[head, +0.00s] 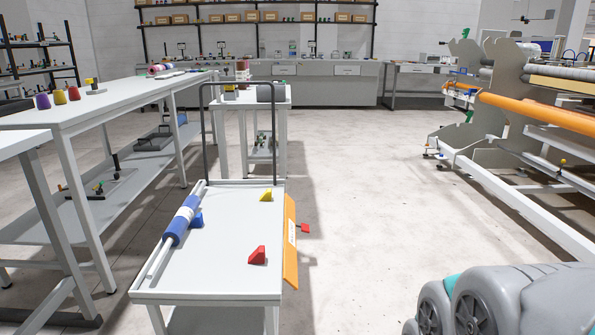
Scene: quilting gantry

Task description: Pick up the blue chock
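The blue chock (197,220) is a small wedge on the white cart top (215,270), against the right side of a blue and white roll (181,222). The roll is on a long pale rod along the cart's left edge and partly hides the chock. A yellow chock (266,195) sits near the cart's far right corner. A red chock (257,256) sits nearer, right of the middle. Grey rounded links of my arm show at the bottom right, apart from the cart. My gripper is not in view.
An orange board (291,240) hangs along the cart's right side with a red piece beside it. A dark handle frame (204,125) rises at the cart's far end. White tables (75,115) stand left; the quilting gantry (500,110) stands right. The floor between (360,190) is clear.

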